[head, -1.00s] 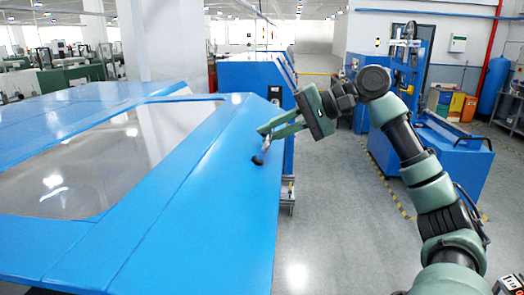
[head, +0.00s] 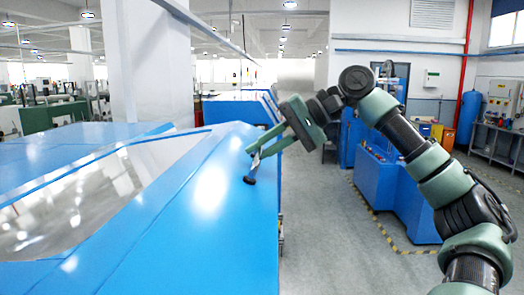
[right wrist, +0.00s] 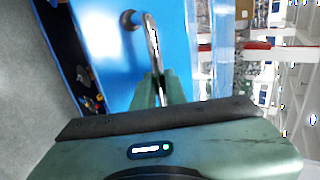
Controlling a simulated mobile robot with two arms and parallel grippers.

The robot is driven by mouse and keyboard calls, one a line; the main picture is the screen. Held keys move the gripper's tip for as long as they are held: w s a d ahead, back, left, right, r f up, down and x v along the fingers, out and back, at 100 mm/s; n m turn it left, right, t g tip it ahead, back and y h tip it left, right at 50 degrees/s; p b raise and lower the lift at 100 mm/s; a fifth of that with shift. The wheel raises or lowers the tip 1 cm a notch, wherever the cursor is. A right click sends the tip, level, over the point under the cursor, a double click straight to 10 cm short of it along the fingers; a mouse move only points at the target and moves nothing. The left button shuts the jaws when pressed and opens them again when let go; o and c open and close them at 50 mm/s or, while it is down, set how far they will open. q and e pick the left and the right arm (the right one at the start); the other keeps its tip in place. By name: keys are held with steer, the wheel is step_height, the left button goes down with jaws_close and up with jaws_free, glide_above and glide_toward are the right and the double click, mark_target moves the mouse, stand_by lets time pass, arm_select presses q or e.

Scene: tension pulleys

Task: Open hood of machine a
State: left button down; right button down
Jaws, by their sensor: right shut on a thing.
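The hood of the machine is a large blue panel (head: 205,195) with a clear window (head: 75,195), filling the left and middle of the head view. Its handle (head: 249,180) is a chrome bar with dark end mounts, near the panel's right edge. My right gripper (head: 254,151) reaches in from the right and is shut on the handle. In the right wrist view the chrome handle (right wrist: 152,42) runs down between the green fingers (right wrist: 155,90), against the blue panel (right wrist: 100,40). How far the hood is raised is hard to tell. My left gripper is not in view.
Another blue machine (head: 235,108) stands behind the hood. A blue cabinet (head: 385,185) stands to the right, behind my right arm. Open grey floor (head: 325,240) lies between the hood and that cabinet. A white pillar (head: 150,65) rises at the back left.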

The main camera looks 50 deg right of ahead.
steer(key=c, duration=1.5)
jaws_free()
steer(key=shift+w+f, duration=0.1)
steer(key=shift+w, duration=0.05)
steer(key=shift+o, duration=0.2)
